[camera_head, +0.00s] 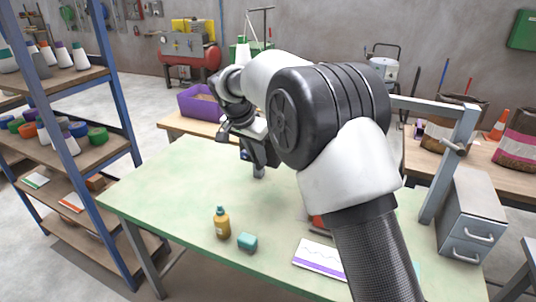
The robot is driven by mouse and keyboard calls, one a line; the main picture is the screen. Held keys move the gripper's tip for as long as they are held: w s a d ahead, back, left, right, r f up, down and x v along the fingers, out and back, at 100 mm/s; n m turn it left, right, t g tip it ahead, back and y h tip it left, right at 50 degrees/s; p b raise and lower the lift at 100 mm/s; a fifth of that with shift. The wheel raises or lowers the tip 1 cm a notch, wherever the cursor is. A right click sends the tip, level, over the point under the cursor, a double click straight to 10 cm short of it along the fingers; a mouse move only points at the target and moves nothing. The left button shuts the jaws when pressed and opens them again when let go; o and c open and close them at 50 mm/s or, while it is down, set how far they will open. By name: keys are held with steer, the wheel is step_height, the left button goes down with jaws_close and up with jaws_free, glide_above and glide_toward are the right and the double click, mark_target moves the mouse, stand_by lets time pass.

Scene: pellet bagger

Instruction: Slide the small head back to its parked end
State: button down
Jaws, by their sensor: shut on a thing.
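My arm reaches from the lower right over the green-topped bench (165,200). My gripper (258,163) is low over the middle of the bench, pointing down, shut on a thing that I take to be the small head. Only a small grey piece (258,173) shows at the fingertips, and I cannot tell how much of it is finger and how much is head. The rest of the head, its track and its parked end are hidden behind my arm or cannot be made out.
A grey frame post (447,165) and drawer unit (470,215) stand at right. A purple bin (200,103) is behind. The bench's left part is clear.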

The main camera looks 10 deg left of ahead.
steer(key=shift+a, duration=0.15)
steer(key=c, duration=1.8)
jaws_free()
steer(key=shift+o, duration=0.2)
steer(key=p+v, duration=0.1)
steer(key=v, duration=1.6)
steer(key=shift+r, duration=0.25)
